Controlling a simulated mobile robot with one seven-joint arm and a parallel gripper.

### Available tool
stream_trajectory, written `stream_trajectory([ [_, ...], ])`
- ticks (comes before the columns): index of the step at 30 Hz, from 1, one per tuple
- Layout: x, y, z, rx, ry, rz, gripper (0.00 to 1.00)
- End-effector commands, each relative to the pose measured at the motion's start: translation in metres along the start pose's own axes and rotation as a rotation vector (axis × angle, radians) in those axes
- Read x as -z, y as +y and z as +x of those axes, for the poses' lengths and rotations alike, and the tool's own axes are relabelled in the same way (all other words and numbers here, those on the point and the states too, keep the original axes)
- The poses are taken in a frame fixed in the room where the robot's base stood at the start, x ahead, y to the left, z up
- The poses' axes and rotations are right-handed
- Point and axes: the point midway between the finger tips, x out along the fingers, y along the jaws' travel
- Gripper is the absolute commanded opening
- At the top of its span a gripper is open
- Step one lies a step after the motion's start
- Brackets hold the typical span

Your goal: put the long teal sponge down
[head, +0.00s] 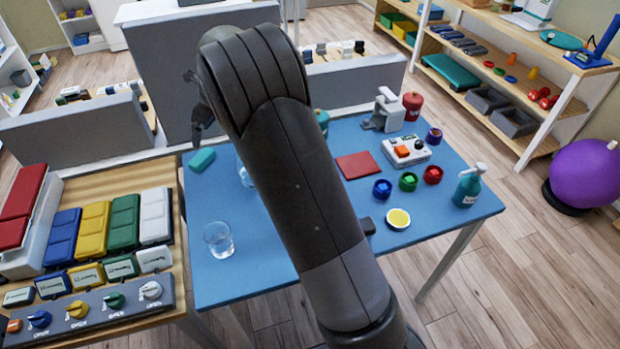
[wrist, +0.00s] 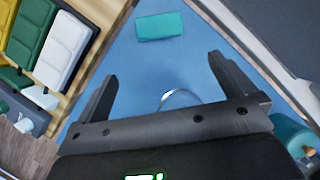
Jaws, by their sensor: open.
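The long teal sponge (head: 202,160) lies flat on the blue table (head: 260,240), near its far left edge. It also shows whole at the top of the wrist view (wrist: 160,26), beyond my fingertips. My gripper (head: 195,108) is above the table's far left part, partly hidden by my arm in the head view. In the wrist view my gripper's fingers (wrist: 163,68) are wide apart with nothing between their tips, and the sponge is clear of both.
A clear glass (head: 218,239) stands at the table's left. Another clear glass (wrist: 180,97) is partly hidden below my gripper. A red mat (head: 358,165), colored pots, a grey-white device (head: 407,151) and a teal bottle (head: 468,185) occupy the right side. A grey partition rises behind.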

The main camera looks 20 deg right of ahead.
Motion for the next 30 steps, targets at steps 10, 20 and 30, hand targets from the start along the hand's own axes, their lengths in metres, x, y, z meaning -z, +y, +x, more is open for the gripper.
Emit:
stream_trajectory([
  [10, 0.062, 0.029, -0.138, 0.043, -0.016, -0.545, 1.0],
  [20, 0.141, 0.087, -0.234, 0.102, 0.035, -1.13, 1.0],
  [30, 0.233, 0.16, -0.289, 0.138, 0.189, -1.742, 1.0],
])
